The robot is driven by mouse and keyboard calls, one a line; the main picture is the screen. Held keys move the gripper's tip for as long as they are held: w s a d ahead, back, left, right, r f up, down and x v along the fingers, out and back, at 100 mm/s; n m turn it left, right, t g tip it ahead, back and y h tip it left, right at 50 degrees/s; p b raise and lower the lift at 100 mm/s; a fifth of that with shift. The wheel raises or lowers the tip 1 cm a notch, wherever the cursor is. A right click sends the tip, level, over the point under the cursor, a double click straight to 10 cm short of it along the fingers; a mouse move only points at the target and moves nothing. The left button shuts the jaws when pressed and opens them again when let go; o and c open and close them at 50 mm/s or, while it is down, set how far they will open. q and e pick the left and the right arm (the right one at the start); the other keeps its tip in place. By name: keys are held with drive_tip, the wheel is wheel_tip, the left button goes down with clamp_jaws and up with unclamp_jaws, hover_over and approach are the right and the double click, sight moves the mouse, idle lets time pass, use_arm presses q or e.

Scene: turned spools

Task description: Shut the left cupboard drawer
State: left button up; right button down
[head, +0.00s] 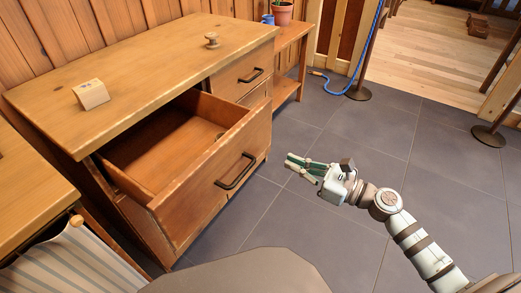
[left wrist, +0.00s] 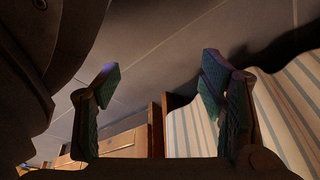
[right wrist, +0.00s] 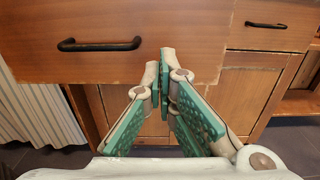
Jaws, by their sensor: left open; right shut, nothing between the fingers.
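The left cupboard drawer (head: 215,180) is pulled far out of the wooden cupboard (head: 165,62) in the head view. My right gripper (head: 291,162) is shut and empty, in front of the drawer and to the right of the handle. In the right wrist view its fingertips (right wrist: 160,58) overlap the drawer front's lower right part; contact cannot be told. My left gripper (left wrist: 160,75) is open and empty.
The right drawer (head: 243,72) is shut. A side table (head: 291,38) with a potted plant stands behind. A striped curtain (head: 72,262) hangs at lower left.

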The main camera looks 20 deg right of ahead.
sight(251, 146)
use_arm(q)
drive_tip(key=s, duration=0.1)
drive_tip(key=s+a+p, duration=0.1)
drive_tip(key=s, duration=0.1)
drive_tip(key=shift+s+a+r+g+p, duration=0.2)
drive_tip(key=shift+s+g+p, duration=0.1)
drive_tip(key=shift+g, duration=0.1)
use_arm(e)
drive_tip(key=x, duration=1)
drive_tip(key=shift+a, duration=0.1)
drive_tip(key=shift+w, duration=0.1)
